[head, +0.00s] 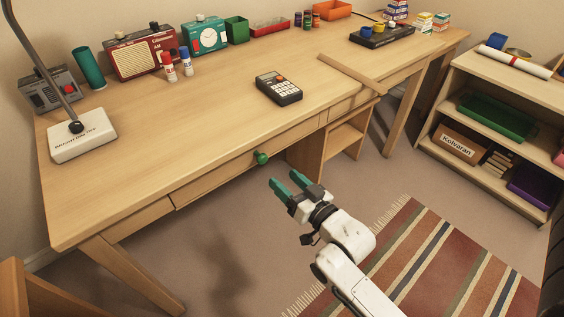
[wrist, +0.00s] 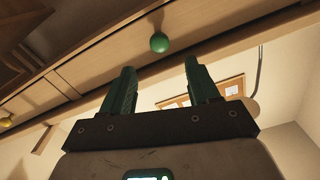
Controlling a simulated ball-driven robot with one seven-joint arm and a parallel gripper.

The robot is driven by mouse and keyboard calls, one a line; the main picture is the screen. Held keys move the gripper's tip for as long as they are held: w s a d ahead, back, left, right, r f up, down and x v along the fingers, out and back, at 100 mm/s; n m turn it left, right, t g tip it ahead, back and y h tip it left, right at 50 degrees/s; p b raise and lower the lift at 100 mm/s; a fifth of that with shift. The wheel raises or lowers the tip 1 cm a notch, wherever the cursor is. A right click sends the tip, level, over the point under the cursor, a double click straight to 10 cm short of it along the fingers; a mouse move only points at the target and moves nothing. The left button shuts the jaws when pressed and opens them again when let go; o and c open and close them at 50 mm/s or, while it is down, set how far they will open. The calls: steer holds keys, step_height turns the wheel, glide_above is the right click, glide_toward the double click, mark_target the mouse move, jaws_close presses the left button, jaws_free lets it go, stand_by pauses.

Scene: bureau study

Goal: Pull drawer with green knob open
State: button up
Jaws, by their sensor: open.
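The drawer (head: 225,172) is a long wooden front under the desk's front edge, and it looks shut. Its round green knob (head: 261,158) sticks out from the front. My gripper (head: 285,186) has green fingers, is open and empty, and is in front of the drawer, a little below and right of the knob. In the wrist view the knob (wrist: 159,42) lies beyond the fingertips, between them sideways. The gripper (wrist: 159,65) does not touch it.
The wooden desk (head: 215,105) carries a calculator (head: 279,88), a lamp base (head: 82,135) and radios. A second knob (wrist: 6,122), yellowish, shows in the wrist view. A low shelf (head: 490,120) stands at right. A striped rug (head: 430,260) lies on the floor. Floor before the drawer is clear.

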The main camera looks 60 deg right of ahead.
mark_target(265, 160)
steer(key=b+x, duration=0.1)
steer(key=x, duration=0.9)
steer(key=shift+w+d+b, duration=0.1)
steer(key=shift+w+b, duration=0.25)
jaws_close()
